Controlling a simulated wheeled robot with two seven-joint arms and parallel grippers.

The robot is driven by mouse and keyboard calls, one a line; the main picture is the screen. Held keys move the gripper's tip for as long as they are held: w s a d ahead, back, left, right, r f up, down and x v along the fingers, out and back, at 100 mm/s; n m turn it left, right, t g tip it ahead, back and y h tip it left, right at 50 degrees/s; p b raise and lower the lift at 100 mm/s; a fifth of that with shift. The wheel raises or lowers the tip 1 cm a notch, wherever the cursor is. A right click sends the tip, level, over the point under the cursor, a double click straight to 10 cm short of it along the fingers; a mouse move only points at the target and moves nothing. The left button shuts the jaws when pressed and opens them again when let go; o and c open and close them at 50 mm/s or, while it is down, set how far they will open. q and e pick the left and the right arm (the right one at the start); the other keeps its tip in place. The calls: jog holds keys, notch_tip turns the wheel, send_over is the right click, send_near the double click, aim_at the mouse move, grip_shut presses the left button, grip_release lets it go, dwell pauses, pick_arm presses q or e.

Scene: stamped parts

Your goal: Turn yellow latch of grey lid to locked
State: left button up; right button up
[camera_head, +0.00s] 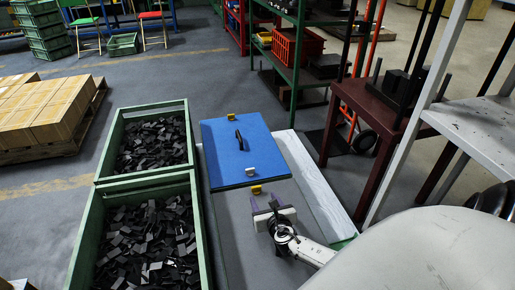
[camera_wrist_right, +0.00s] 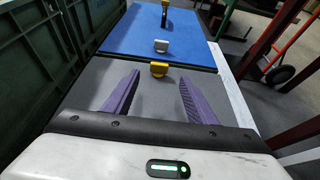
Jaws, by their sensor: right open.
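The grey lid (camera_head: 232,240) lies flat in front of the blue lid, and it also fills the middle of the wrist view (camera_wrist_right: 150,105). Its yellow latch (camera_head: 257,189) sits at its far edge. In the wrist view the yellow latch (camera_wrist_right: 158,68) stands just beyond and between my fingertips, with no contact visible. My right gripper (camera_head: 268,204) is open and empty over the grey lid, its purple fingers (camera_wrist_right: 158,80) spread toward the latch. My left gripper is not in view.
The blue lid (camera_head: 228,150) has a black handle (camera_head: 239,140), a grey latch (camera_head: 250,172) and another yellow latch (camera_head: 231,117). Green crates (camera_head: 146,182) of dark parts stand along the left. A dark red table (camera_head: 367,105) stands at the right.

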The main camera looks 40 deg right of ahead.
aim_at(257, 187)
jog(key=b+x, duration=0.3)
jog(key=x, duration=0.2)
jog(key=shift+s+a+f, duration=0.1)
jog(key=shift+f, duration=0.1)
jog(key=b+x, duration=0.2)
jog(key=x, duration=0.1)
jog(key=shift+w+f+b, duration=0.15)
jog(key=shift+w+b, duration=0.15)
jog(key=shift+b, duration=0.05)
jog(key=shift+w+d, duration=0.25)
jog(key=shift+d, duration=0.1)
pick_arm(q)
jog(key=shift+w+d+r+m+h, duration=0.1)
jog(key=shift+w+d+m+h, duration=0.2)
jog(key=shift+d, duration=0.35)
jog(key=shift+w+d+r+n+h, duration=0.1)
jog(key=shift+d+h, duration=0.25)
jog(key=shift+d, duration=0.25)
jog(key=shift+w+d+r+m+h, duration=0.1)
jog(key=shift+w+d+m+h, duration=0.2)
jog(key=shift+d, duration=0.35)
pick_arm(e)
jog(key=shift+w+d, duration=0.15)
jog(key=shift+w, duration=0.1)
jog(key=c, duration=1.1)
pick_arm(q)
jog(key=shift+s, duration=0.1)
